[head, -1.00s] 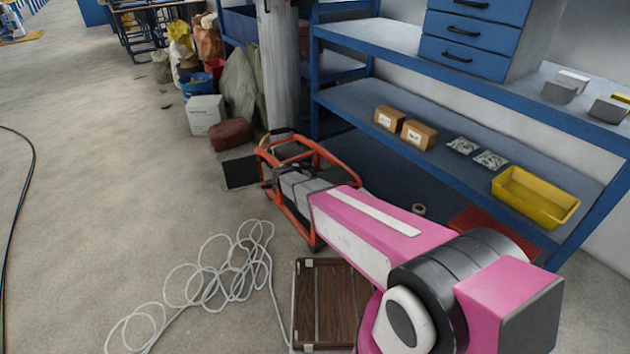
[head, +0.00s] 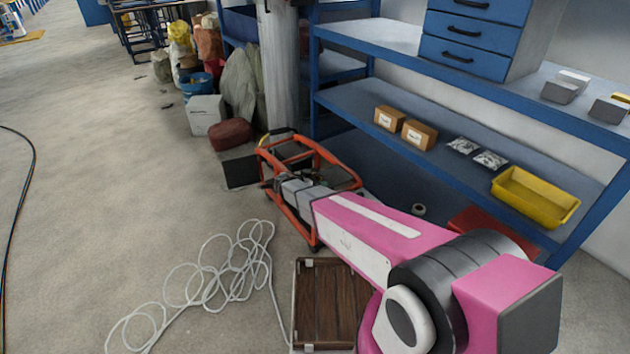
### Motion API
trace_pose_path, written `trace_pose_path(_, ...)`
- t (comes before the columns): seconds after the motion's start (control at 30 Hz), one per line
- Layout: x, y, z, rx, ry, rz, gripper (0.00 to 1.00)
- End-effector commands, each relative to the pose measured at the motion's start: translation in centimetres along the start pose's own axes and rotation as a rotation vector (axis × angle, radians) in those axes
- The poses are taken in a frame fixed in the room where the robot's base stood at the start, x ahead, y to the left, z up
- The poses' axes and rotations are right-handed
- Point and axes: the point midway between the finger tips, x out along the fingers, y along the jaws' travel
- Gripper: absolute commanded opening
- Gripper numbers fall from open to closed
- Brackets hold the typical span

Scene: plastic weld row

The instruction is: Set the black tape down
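My pink and white arm reaches away from me to the orange tubular frame (head: 328,154). My gripper (head: 268,184) is at the arm's far end, over or inside that frame as seen from here. It is small and dark, and its fingers do not show clearly. I cannot make out whether it holds anything, and I cannot pick out the black tape for certain. A small roll with a pale face and dark side (head: 418,210) lies low under the shelf, right of my arm and apart from my gripper.
A brown slatted wooden crate (head: 318,300) and a loose white cable (head: 215,275) lie on the floor. The blue shelf (head: 365,100) at right holds cardboard boxes (head: 419,135), flat packets and a yellow bin (head: 535,198). The floor at left is mostly clear.

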Motion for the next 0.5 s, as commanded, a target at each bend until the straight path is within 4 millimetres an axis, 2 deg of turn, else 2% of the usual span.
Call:
trace_pose_path(0.27,-0.1,0.0,-0.3,0.000,0.000,0.000,1.00)
trace_pose_path(0.37,-1.1,0.1,-0.2,-0.001,-0.001,-0.001,1.00)
trace_pose_path(0.5,-3.5,0.1,-0.2,-0.001,0.000,-0.002,1.00)
